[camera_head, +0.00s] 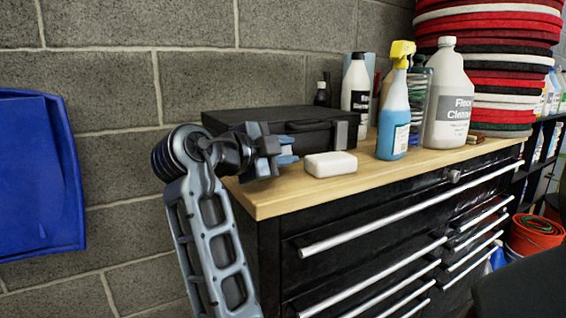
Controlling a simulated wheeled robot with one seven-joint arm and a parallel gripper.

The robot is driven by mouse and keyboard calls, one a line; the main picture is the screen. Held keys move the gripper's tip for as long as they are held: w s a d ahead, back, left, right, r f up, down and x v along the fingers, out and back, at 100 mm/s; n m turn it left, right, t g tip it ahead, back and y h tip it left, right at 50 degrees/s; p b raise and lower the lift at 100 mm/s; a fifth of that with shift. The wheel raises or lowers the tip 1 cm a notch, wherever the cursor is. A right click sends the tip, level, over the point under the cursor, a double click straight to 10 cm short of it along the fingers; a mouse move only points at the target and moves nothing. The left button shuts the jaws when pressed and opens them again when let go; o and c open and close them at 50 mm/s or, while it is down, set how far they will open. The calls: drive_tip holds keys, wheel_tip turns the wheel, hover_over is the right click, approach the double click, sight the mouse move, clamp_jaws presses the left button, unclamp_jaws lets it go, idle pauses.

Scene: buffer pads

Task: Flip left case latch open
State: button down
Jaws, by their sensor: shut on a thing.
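A black case (321,138) lies closed and flat on the wooden worktop (375,180), near the wall. Its right latch (341,133) is a grey tab hanging on the front face. My gripper (290,151) is at the left part of the case's front, with its blue-grey fingers together. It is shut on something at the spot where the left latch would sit. The left latch itself is hidden behind the fingers, so its position cannot be told.
A white soap-like block (331,164) lies on the worktop just right of my gripper. A blue spray bottle (394,128), a white jug (449,100) and a white black-labelled bottle (355,88) stand to the right. The worktop's front strip is clear.

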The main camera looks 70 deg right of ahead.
idle(0.3)
drive_tip(key=c, duration=1.2)
unclamp_jaws()
drive_tip(key=shift+c, duration=0.2)
drive_tip(key=v, duration=0.7)
drive_tip(key=shift+w+a, duration=0.1)
drive_tip(key=shift+a, duration=0.3)
drive_tip(key=shift+a, duration=0.1)
